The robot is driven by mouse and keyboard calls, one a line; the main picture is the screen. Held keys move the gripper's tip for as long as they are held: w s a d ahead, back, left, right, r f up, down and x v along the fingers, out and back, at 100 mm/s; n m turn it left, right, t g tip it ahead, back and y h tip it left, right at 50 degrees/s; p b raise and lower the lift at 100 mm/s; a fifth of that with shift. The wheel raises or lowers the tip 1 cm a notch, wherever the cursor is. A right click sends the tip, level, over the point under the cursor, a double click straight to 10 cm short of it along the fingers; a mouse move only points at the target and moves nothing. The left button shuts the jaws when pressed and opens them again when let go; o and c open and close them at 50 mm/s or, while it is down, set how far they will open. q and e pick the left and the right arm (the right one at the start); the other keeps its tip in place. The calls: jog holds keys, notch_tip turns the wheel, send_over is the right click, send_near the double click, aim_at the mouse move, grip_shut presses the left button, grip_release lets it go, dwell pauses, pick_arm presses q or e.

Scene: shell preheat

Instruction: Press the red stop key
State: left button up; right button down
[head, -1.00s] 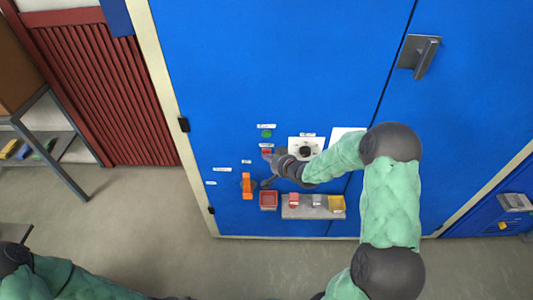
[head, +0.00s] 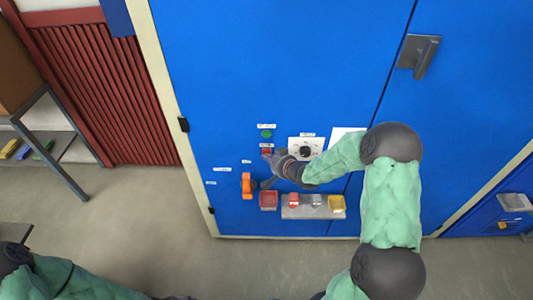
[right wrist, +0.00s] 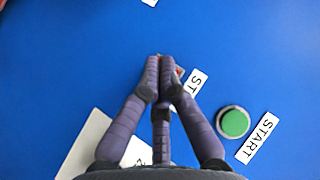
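The red stop key (head: 266,152) is on the blue cabinet front, just below the green start button (head: 266,133). My right gripper (head: 271,158) is at the panel, with its fingertips right at the red key. In the right wrist view its fingers meet at the tips (right wrist: 160,60), shut and empty. They hide most of the red key there, and I cannot tell whether they touch it. The STOP label (right wrist: 194,84) is beside the fingertips, and the green button also shows in that view (right wrist: 233,122). My left gripper is not in view.
A white dial plate (head: 316,141) is right of the keys. An orange handle (head: 247,186), a red tray (head: 268,208) and a grey shelf (head: 308,212) with small blocks are below. A grey door handle (head: 420,56) is at upper right.

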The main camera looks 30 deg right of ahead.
jog(key=shift+s+a, duration=0.25)
jog(key=shift+s, duration=0.1)
jog(key=shift+s+a, duration=0.45)
jog(key=shift+s, duration=0.25)
jog(key=shift+s+a, duration=0.4)
jog(key=shift+s, duration=0.35)
jog(key=shift+s+a, duration=0.45)
jog(key=shift+s, duration=0.25)
